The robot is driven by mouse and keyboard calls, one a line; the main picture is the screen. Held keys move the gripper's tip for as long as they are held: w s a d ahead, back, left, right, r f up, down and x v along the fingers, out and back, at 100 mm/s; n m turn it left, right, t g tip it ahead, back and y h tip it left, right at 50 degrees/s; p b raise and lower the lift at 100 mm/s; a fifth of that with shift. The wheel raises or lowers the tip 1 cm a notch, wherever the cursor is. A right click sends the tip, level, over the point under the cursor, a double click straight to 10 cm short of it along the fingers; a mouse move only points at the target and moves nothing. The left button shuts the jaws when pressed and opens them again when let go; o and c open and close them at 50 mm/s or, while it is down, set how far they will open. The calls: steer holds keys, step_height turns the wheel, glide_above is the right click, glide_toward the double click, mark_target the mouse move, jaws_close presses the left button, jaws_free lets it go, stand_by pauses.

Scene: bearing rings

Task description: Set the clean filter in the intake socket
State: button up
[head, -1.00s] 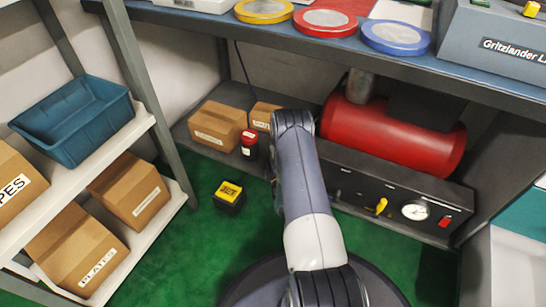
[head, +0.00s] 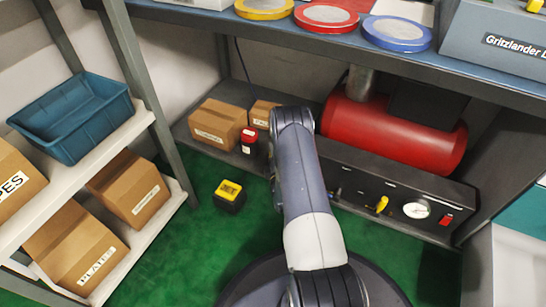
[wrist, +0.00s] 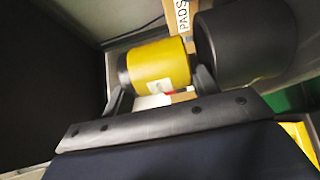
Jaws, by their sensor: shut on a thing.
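In the wrist view my gripper (wrist: 160,86) is shut on a yellow cylinder with a black end (wrist: 158,64), which looks like the filter. The cylinder lies on its side across the picture, between the two dark fingers. A large black cylinder (wrist: 245,45) stands just to the right of it, close to the right finger; I cannot tell whether they touch. No socket opening is clearly visible. In the head view my arm hides the gripper and the filter.
In the head view a red tank (head: 390,135) lies on the low bench shelf above a dark panel with a gauge (head: 416,210). Cartons (head: 217,125) and a red-topped can (head: 249,139) stand left of my arm. A yellow-and-black box (head: 229,195) sits on the green floor.

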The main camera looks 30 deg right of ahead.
steer(key=shift+f, duration=0.65)
stand_by(0.3)
steer(key=shift+r, duration=0.9)
steer(key=shift+d, duration=0.1)
stand_by(0.8)
